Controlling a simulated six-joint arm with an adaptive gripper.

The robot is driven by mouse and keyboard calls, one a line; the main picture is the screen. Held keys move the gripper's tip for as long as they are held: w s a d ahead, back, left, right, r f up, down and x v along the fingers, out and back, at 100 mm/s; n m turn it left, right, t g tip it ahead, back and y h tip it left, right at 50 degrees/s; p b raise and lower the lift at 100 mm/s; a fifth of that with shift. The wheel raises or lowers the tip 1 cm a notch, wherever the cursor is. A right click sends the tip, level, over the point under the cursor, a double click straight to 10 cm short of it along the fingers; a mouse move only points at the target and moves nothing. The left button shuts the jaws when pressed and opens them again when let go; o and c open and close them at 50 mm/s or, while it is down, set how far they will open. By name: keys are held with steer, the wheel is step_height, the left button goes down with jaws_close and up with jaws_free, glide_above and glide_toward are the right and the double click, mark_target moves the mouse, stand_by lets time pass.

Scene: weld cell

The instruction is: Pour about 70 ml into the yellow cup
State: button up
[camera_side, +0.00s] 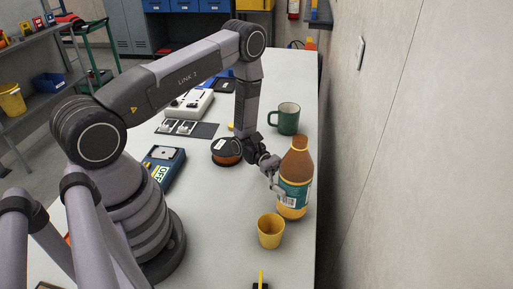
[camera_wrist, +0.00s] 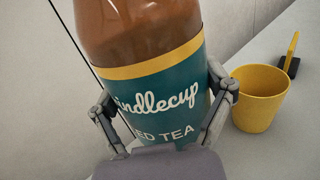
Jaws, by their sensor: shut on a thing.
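A brown bottle of iced tea (camera_side: 294,180) with a teal and yellow label stands upright, or nearly so, on the light table. It fills much of the wrist view (camera_wrist: 150,75). My gripper (camera_side: 275,175) is shut on the bottle from its left side; in the wrist view its two fingers (camera_wrist: 165,115) press on both sides of the label. The yellow cup (camera_side: 271,231) stands upright in front of the bottle, a little left, and apart from it. It also shows at the right of the wrist view (camera_wrist: 259,98). The cup's visible inside looks empty.
A green mug (camera_side: 286,118) stands behind the bottle. A dark round spool (camera_side: 226,152) lies left of my gripper. A blue device (camera_side: 163,168) sits near my base. A wall (camera_side: 400,150) bounds the table's right side. A black block with a yellow stick (camera_wrist: 289,60) lies beyond the cup.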

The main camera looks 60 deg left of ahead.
steer(key=shift+w+r+m, duration=0.1)
steer(key=shift+w+m, duration=0.05)
steer(key=shift+m, duration=0.15)
steer(key=shift+w+a+r+m+y, duration=0.15)
steer(key=shift+m+y, duration=0.15)
steer(key=shift+m, duration=0.4)
steer(key=shift+w+m+y, duration=0.15)
steer(key=shift+m+y, duration=0.15)
steer(key=shift+m, duration=0.6)
steer(key=m, duration=0.2)
steer(key=shift+w+f+m+t+y, duration=0.1)
steer(key=shift+f+m+t+y, duration=0.1)
steer(key=shift+m+t+y, duration=0.15)
steer(key=w+m, duration=0.1)
steer(key=f+m+y, duration=0.1)
steer(key=m, duration=0.1)
steer(key=shift+w+a+f+t, duration=0.15)
steer(key=shift+w+a+t, duration=0.2)
steer(key=shift+w+a, duration=0.05)
steer(key=shift+w+a+f+m+t+y, duration=0.2)
steer(key=shift+w+f+m+t, duration=0.1)
steer(key=shift+f+m, duration=0.3)
steer(key=shift+w+a+f+m+t+y, duration=0.1)
steer(key=shift+w+f+m+t+y, duration=0.2)
steer(key=shift+m, duration=0.45)
steer(key=shift+s+d+r+m, duration=0.2)
steer(key=shift+r+m, duration=0.1)
steer(key=shift+r, duration=0.1)
